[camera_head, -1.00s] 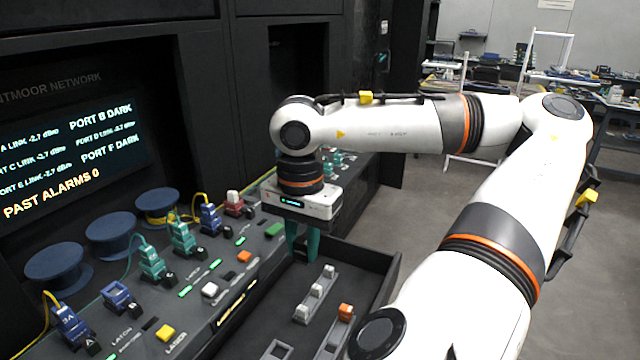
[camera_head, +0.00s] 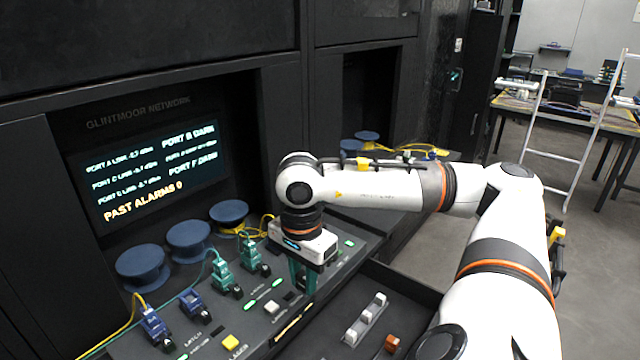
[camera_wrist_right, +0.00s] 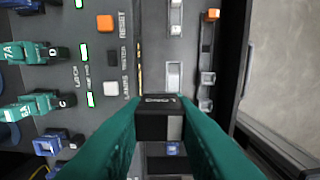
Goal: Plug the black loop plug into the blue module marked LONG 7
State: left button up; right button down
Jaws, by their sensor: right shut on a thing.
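My right gripper (camera_head: 303,282) points down over the front part of the sloped console. In the right wrist view its teal fingers are shut on the black loop plug (camera_wrist_right: 160,103), whose light lettering appears upside down. A blue module (camera_head: 193,303) with no cable on it sits on the console to the left of the gripper. It also shows at lower left in the right wrist view (camera_wrist_right: 48,143). Another blue module (camera_head: 155,325) with a yellow cable is further left. I cannot read LONG 7 on either one. My left gripper is not in view.
Two teal modules (camera_head: 253,258) stand between the bare blue module and my right arm. Yellow and white buttons (camera_head: 231,342) lie in front of the modules. An open drawer (camera_head: 400,290) with grey holders is at right. Blue reels (camera_head: 189,240) stand behind the modules.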

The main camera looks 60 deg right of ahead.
jog(key=w+a+p, duration=0.3)
jog(key=w+a, duration=0.2)
jog(key=w, duration=0.6)
jog(key=w+a+p, duration=0.4)
jog(key=w+a, duration=0.1)
jog(key=w, duration=0.6)
jog(key=f+b, duration=0.2)
jog(key=f, duration=0.1)
jog(key=f+b, duration=0.3)
jog(key=shift+w+a+f, duration=0.15)
jog(key=shift+w+a, duration=0.05)
dwell(0.4)
jog(key=shift+a+b, duration=0.1)
jog(key=shift+b, duration=0.4)
dwell(1.1)
jog(key=shift+f+b, duration=0.35)
jog(key=shift+f, duration=0.15)
dwell(0.3)
